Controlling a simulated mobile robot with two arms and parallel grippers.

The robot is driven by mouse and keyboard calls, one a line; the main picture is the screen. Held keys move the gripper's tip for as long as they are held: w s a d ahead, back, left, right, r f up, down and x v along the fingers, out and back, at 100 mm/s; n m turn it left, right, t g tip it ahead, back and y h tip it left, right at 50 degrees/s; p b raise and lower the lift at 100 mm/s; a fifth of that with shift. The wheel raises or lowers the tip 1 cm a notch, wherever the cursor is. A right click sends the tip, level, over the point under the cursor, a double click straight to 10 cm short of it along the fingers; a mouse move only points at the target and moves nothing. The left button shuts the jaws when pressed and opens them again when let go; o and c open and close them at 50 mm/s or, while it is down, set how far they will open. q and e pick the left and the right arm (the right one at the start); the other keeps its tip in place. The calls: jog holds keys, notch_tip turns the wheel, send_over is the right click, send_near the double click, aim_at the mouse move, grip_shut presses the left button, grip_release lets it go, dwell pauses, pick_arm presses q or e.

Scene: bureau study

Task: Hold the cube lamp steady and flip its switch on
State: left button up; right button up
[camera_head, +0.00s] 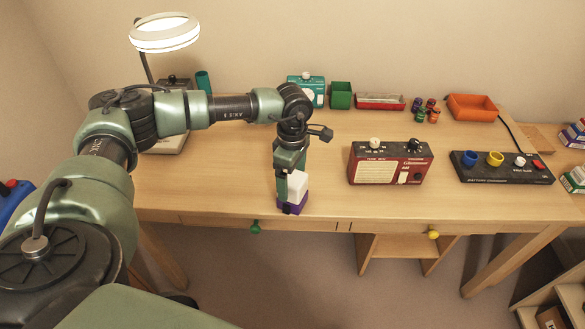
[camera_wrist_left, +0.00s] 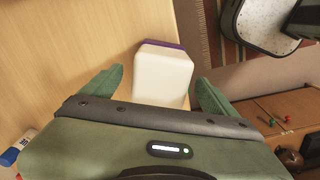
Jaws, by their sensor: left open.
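The cube lamp (camera_head: 298,186) has a white block-shaped top on a purple base and stands upright near the front edge of the desk. In the left wrist view the lamp (camera_wrist_left: 163,72) shows its white top between the fingers, with a strip of purple behind. My left gripper (camera_head: 286,180) comes down from above at the lamp, partly covering its left side. Its fingers (camera_wrist_left: 160,84) are open, one on each side of the white top; I cannot tell whether they touch it. No switch on the lamp can be made out. My right gripper is in neither view.
A red radio (camera_head: 388,164) stands right of the lamp, and a black control panel (camera_head: 500,168) lies farther right. A teal box (camera_head: 306,91), green bin (camera_head: 341,96), red tray (camera_head: 380,101) and orange bin (camera_head: 472,107) line the back. The desk (camera_head: 225,170) is clear left of the lamp.

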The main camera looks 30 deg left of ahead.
pick_arm(q)
jog(key=shift+f, duration=2)
jog(key=shift+d, duration=0.1)
jog(key=c, duration=1.7)
jog(key=shift+c, duration=0.2)
